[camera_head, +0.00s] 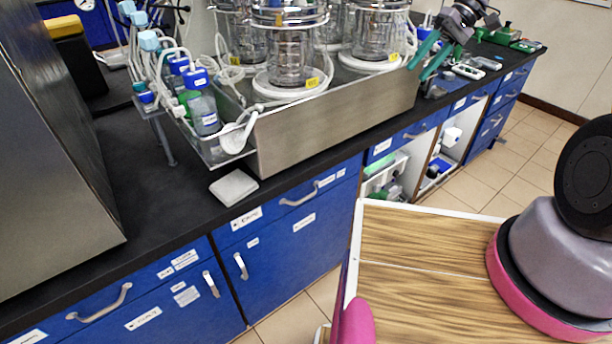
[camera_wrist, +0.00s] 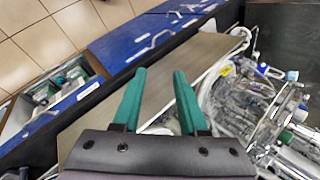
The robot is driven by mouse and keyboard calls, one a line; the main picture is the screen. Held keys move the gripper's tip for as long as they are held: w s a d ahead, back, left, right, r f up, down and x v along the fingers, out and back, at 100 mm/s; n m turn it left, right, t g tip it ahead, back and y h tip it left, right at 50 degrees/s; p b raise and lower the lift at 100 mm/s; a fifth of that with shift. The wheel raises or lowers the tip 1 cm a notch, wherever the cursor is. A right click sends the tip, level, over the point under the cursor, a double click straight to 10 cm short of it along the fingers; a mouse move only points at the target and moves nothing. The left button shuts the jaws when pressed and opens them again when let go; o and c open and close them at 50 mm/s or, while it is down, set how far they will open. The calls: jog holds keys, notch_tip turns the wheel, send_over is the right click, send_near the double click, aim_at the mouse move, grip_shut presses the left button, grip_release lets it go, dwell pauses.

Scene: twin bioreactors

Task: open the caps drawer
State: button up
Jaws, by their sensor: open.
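Blue drawer fronts run under the black bench, all flush. One drawer (camera_head: 268,209) below the steel tray has a pale bar handle (camera_head: 300,195) and white labels. A second drawer (camera_head: 150,288) is at the lower left with its own handle (camera_head: 100,302). A third drawer (camera_head: 425,130) is further right. The label text is too small to tell which is the caps drawer. My gripper (camera_head: 416,73) has green fingers, open and empty, above the bench right of the glass vessels. In the wrist view, its fingers (camera_wrist: 160,72) point toward the tray's steel side and blue fronts.
Glass bioreactors (camera_head: 290,55) stand in the steel tray (camera_head: 340,118), with tubes and bottles (camera_head: 203,110) at its left. A white pad (camera_head: 233,187) lies on the bench. Open shelves (camera_head: 385,180) hold items below. A steel box (camera_head: 50,150) fills the left. Tiled floor (camera_head: 520,145) is clear at right.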

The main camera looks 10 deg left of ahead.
jog(key=a+f+n+g+y, duration=0.1)
jog(key=a+f, duration=0.2)
jog(key=f, duration=0.3)
jog(key=w+a+f+n+g+y, duration=0.1)
jog(key=a+f+g+y, duration=0.1)
jog(key=f, duration=0.4)
jog(key=a+f+n+g+y, duration=0.1)
jog(key=a+f, duration=0.2)
jog(key=f, duration=0.3)
jog(key=g+y, duration=0.1)
jog(key=y, duration=0.6)
send_near(306, 198)
jog(key=x, duration=1)
jog(key=shift+w+a+f, duration=0.1)
jog(key=shift+w+f, duration=0.05)
jog(key=shift+f, duration=0.05)
grip_shut()
